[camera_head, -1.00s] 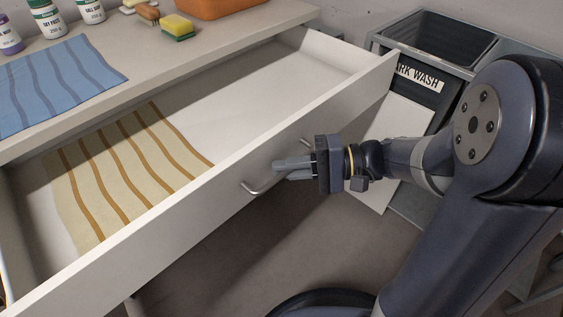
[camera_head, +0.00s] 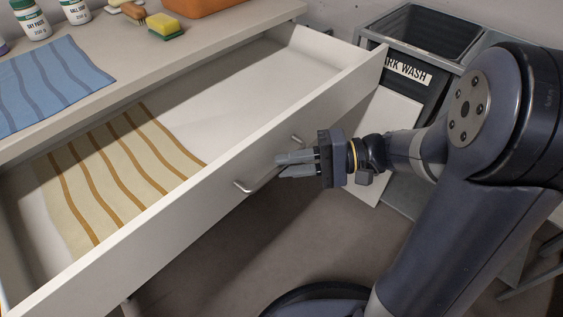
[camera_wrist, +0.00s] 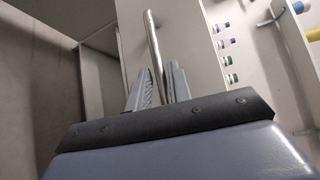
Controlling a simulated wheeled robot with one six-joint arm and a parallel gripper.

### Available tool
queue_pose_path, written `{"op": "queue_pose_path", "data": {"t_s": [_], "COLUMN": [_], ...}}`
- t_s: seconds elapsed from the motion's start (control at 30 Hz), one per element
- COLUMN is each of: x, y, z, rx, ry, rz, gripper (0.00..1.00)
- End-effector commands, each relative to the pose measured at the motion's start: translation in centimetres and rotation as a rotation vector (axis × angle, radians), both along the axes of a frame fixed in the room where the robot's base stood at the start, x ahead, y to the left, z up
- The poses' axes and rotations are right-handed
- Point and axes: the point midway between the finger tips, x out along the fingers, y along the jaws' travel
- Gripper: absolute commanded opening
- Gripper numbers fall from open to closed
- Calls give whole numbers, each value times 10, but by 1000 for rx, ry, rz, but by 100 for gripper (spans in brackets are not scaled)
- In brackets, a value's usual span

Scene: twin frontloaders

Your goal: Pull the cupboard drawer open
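The pale cupboard drawer (camera_head: 215,185) is pulled far out from under the counter, showing its inside. A striped cream cloth (camera_head: 120,170) lies in it. Its metal bar handle (camera_head: 242,187) is on the drawer front, partly hidden by my fingers, and also shows in the wrist view (camera_wrist: 153,45). My gripper (camera_head: 284,165) is at the drawer front by the handle. In the wrist view, the fingers (camera_wrist: 160,82) stand a little apart, with the bar seen between them. The gap looks wider than the bar. I cannot tell whether either finger touches it.
Above the drawer, the counter (camera_head: 215,50) carries a blue cloth (camera_head: 50,85), bottles (camera_head: 30,20), a brush, a sponge (camera_head: 165,26) and an orange tub (camera_head: 200,5). A grey bin marked "ARK WASH" (camera_head: 410,72) stands at the right. Bare floor (camera_head: 220,255) lies before the drawer.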

Motion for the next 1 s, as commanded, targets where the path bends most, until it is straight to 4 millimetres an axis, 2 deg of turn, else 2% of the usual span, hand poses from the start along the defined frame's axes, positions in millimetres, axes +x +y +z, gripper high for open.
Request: {"op": "queue_pose_path", "data": {"t_s": [0.3,0.5,0.7,1.0], "x": [6,7,7,7], "y": [-57,-79,-86,-84], "z": [10,12,12,12], "rx": [0,-1,0,0], "ry": [1,0,0,0], "rz": [-6,-4,-1,0], "gripper": [20,20,20,20]}}
